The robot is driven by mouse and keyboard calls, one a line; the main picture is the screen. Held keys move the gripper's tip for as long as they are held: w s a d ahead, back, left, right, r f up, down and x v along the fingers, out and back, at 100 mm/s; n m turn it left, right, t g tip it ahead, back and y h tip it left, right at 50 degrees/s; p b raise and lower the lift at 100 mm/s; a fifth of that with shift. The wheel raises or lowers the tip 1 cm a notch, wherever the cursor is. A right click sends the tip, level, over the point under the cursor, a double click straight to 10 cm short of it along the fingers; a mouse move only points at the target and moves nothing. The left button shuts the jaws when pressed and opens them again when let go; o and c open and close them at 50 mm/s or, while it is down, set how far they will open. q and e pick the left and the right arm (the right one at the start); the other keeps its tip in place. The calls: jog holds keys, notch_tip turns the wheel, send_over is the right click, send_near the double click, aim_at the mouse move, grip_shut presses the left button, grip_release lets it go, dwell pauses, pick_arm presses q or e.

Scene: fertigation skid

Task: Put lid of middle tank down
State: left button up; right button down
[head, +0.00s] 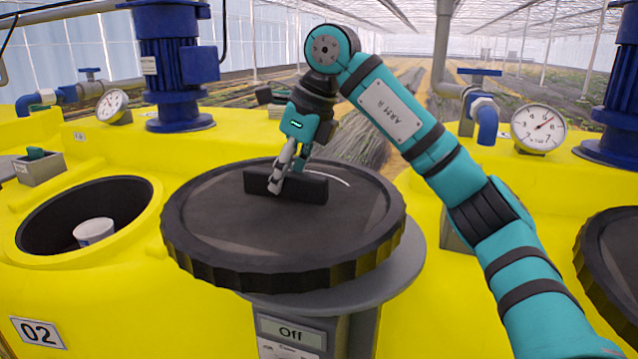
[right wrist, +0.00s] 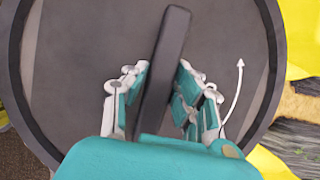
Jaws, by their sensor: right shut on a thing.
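The lid (head: 230,225) is a large black disc with a ribbed rim and a raised bar handle (head: 308,188). My right gripper (head: 280,180) is shut on this handle; the right wrist view shows the fingers (right wrist: 160,85) on both sides of the bar. The lid is over a grey round plate (head: 400,275) on a stand, overhanging it to the left. Whether it touches the plate I cannot tell. The yellow tank marked 02 (head: 30,285) at left has an open round mouth (head: 50,225) with a white cup-like thing (head: 93,231) inside. My left gripper is not in view.
A panel reading "Off" (head: 292,333) is on the stand below the lid. Blue motors (head: 178,65) and gauges (head: 538,128) stand on the yellow tanks. Another black lid (head: 615,260) is at the right edge. A small grey box (head: 38,168) is at left.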

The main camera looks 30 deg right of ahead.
jog(key=d, duration=0.2)
jog(key=d+p, duration=0.1)
jog(key=d, duration=0.3)
jog(key=shift+w+d+f+p, duration=0.1)
jog(key=shift+w+d+p, duration=0.05)
jog(key=shift+w+p, duration=0.2)
jog(key=shift+d+f+p, duration=0.2)
jog(key=shift+f+p, duration=0.1)
jog(key=shift+f, duration=0.3)
jog(key=shift+d+f+p, duration=0.2)
jog(key=shift+f+p, duration=0.05)
jog(key=shift+f, duration=1)
jog(key=shift+a, duration=0.1)
jog(key=c, duration=1.1)
grip_release()
jog(key=shift+f, duration=0.1)
jog(key=shift+o, duration=0.2)
